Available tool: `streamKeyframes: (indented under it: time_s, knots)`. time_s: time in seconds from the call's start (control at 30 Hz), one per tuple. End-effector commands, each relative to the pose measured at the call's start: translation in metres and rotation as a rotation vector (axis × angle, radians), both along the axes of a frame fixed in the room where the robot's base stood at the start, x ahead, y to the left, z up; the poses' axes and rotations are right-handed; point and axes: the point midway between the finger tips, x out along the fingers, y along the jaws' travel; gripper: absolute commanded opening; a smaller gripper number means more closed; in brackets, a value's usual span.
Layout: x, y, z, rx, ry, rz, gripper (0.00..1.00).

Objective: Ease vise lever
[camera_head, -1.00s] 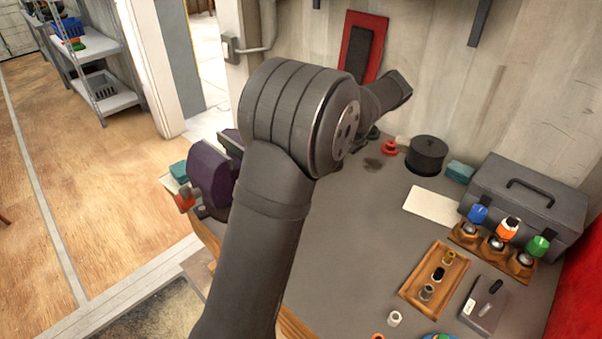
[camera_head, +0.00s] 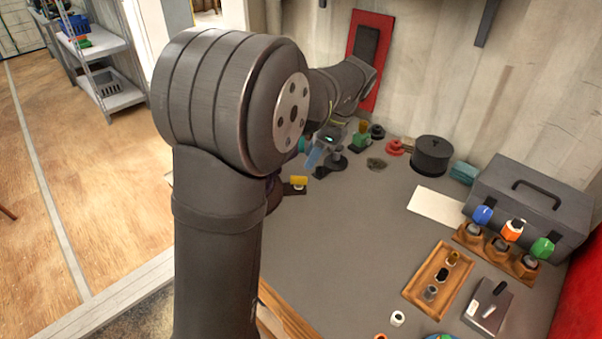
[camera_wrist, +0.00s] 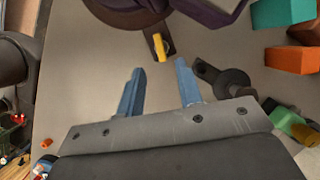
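The purple vise (camera_wrist: 212,10) is cut off at the top of the wrist view, above its dark round base (camera_wrist: 125,8). A yellow piece (camera_wrist: 160,46) stands on a dark tab beside this base; I cannot tell whether it is the vise lever. In the head view the yellow piece (camera_head: 299,180) shows just right of my arm, which hides most of the vise. My gripper (camera_wrist: 160,76) is open and empty, its blue fingers apart and pointing toward the yellow piece, which lies beyond the tips. In the head view my gripper (camera_head: 315,155) is partly hidden.
A dark round piece with a tab (camera_wrist: 232,83) is close to the right finger. Teal (camera_wrist: 282,12) and orange (camera_wrist: 292,60) blocks lie farther right. A black pot (camera_head: 430,155), grey toolbox (camera_head: 528,205) and wooden tray (camera_head: 412,292) stand right. The bench middle is clear.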

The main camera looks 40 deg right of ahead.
Motion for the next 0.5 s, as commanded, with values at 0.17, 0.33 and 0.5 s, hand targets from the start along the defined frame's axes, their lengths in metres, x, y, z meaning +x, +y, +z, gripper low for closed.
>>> streamKeyframes:
  time_s: [0.17,0.33,0.5]
  knots:
    - [0.01,0.01,-0.035,0.004,0.002,0.002,0.33]
    - [0.017,0.016,-0.057,0.002,0.001,0.002,0.33]
    - [0.02,0.018,-0.066,0.001,0.0,0.0,0.33]
